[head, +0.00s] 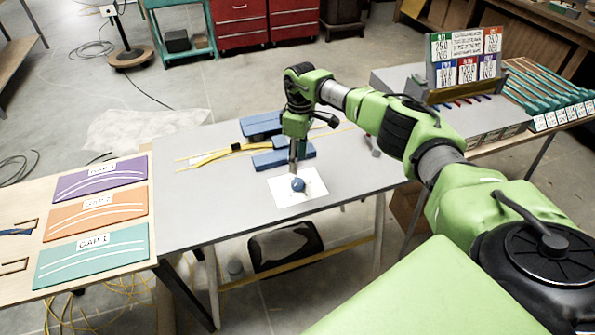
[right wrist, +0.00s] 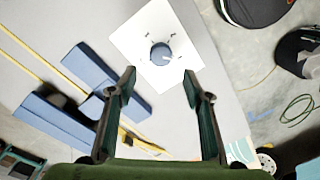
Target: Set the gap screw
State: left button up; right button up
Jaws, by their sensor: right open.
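The gap screw shows as a round blue knob (head: 298,184) on a white square plate (head: 284,195) near the front edge of the grey table. In the right wrist view the knob (right wrist: 160,54) has a pale pointer mark, with small dark marks around it on the plate (right wrist: 135,42). My right gripper (head: 295,170) points down just above the knob. In the right wrist view its two fingers (right wrist: 160,82) are spread and empty, with the knob beyond the gap between the tips. I cannot see contact with the knob. My left gripper is not in view.
Blue blocks (head: 262,125) and yellow strips (head: 205,155) lie behind the plate. A sign board (head: 465,55) stands at the right. The grey table's left front is clear.

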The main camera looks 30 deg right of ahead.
notch_tip(320, 180, up, 4)
jog(key=shift+w+d+f, duration=0.1)
jog(key=shift+f, duration=0.1)
dwell(0.4)
